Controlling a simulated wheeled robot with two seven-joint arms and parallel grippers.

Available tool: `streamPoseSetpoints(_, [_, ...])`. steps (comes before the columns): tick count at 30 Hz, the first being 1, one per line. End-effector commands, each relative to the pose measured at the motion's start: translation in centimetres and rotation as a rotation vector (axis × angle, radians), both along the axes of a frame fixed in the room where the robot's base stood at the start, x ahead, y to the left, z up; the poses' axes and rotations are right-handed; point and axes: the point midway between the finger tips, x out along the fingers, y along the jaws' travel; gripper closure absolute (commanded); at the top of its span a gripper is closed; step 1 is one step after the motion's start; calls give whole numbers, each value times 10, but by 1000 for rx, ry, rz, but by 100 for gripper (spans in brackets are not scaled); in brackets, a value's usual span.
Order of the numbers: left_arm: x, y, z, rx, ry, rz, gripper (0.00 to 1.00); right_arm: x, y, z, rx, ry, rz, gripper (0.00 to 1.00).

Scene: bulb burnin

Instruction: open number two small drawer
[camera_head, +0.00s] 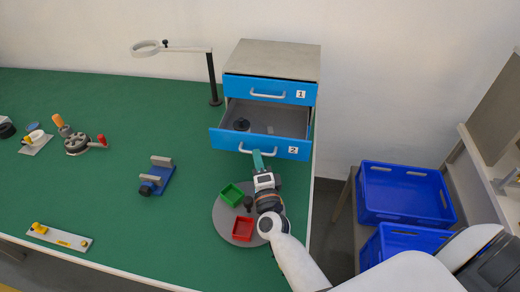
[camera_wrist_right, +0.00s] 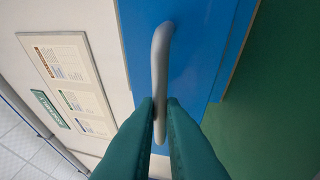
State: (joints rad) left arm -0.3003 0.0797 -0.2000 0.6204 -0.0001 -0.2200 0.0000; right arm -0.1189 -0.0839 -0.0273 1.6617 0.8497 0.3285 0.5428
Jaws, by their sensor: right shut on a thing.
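The small drawer cabinet (camera_head: 272,62) stands at the back of the green table. Its blue drawer number 1 (camera_head: 268,89) on top is shut. Drawer number 2 (camera_head: 226,138) below it is pulled out, with a dark round object and a small pale piece inside. My right gripper (camera_head: 257,154) is at the drawer 2 handle (camera_head: 246,151). In the right wrist view its green fingers (camera_wrist_right: 160,108) are shut on the grey handle (camera_wrist_right: 159,62), against the blue drawer front. My left gripper is not in view.
A grey round tray (camera_head: 222,224) with a green bin (camera_head: 231,195) and a red bin (camera_head: 243,229) lies under my right arm. A magnifier lamp (camera_head: 213,80) stands left of the cabinet. Blue crates (camera_head: 405,196) sit at right. A blue fixture (camera_head: 156,180) is on the table.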

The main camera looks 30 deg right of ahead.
Motion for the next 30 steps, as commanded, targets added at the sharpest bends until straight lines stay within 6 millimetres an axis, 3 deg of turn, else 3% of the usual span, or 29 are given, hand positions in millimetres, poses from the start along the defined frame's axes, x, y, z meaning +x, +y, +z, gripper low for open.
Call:
streamPoseSetpoints(12, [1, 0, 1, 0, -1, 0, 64, -3, 2, 0, 0, 0, 0, 100])
streamPoseSetpoints(13, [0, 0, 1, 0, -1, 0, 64, -2, 2, 0, 0, 0, 0, 88])
streamPoseSetpoints(17, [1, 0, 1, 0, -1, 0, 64, -2, 2, 0, 0, 0, 0, 69])
streamPoseSetpoints(26, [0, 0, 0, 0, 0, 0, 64, -4, 2, -1, 0, 1, 0, 69])
streamPoseSetpoints(30, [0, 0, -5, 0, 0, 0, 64, -18, 6, -6, 1, 3, 1, 69])
